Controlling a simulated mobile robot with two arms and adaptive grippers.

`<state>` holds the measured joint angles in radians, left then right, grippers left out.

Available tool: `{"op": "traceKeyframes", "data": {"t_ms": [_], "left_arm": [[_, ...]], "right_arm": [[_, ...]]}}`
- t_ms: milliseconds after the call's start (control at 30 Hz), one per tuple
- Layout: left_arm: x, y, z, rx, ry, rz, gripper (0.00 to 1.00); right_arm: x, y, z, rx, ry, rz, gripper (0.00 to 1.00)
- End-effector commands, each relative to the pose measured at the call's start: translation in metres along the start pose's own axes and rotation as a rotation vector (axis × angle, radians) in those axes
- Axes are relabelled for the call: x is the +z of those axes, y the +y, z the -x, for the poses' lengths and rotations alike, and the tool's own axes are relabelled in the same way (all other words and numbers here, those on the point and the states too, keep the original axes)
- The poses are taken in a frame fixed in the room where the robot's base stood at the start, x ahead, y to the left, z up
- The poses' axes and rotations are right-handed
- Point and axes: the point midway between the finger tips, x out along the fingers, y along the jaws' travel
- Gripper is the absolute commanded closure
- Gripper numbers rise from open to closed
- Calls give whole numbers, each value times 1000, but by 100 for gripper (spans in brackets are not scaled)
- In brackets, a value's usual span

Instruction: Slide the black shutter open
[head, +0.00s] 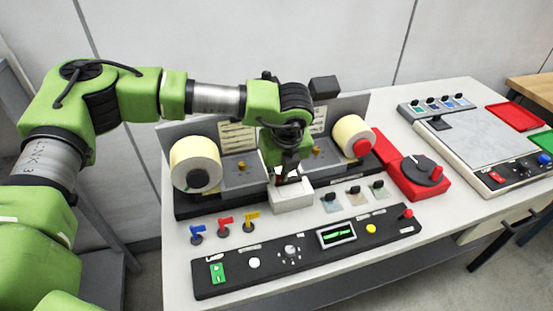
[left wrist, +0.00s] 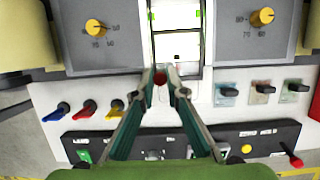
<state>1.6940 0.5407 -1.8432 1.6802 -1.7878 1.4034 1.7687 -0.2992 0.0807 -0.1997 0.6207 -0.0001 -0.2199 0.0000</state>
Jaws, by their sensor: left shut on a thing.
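My left gripper (head: 288,176) reaches down over the small white housing (head: 292,197) at the front middle of the label rewinder. In the left wrist view its two fingers (left wrist: 160,76) close together on a small red knob (left wrist: 160,79) above that housing. The black shutter itself is hard to make out; the fingers and the wrist hide most of that spot. Behind the fingertips, the left wrist view shows a white label strip (left wrist: 178,45) with green marks, in view between two grey plates. My right gripper is not in view.
Small coloured levers (head: 224,223) and a black control panel (head: 308,249) lie in front. A red unit with a black dial (head: 422,172) stands at the right.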

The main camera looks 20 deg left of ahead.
Motion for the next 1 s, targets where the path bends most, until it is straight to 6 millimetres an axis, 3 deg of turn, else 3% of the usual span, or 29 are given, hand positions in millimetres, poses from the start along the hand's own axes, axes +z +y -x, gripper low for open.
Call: {"op": "traceKeyframes", "data": {"t_ms": [867, 900, 1000], "left_arm": [[-44, 0, 11, 1, 2, -3, 94], [-44, 0, 12, 1, 2, -1, 82], [-43, 0, 13, 1, 2, -1, 69]], "right_arm": [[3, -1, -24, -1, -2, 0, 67], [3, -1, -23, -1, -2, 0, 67], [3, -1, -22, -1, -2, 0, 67]]}}
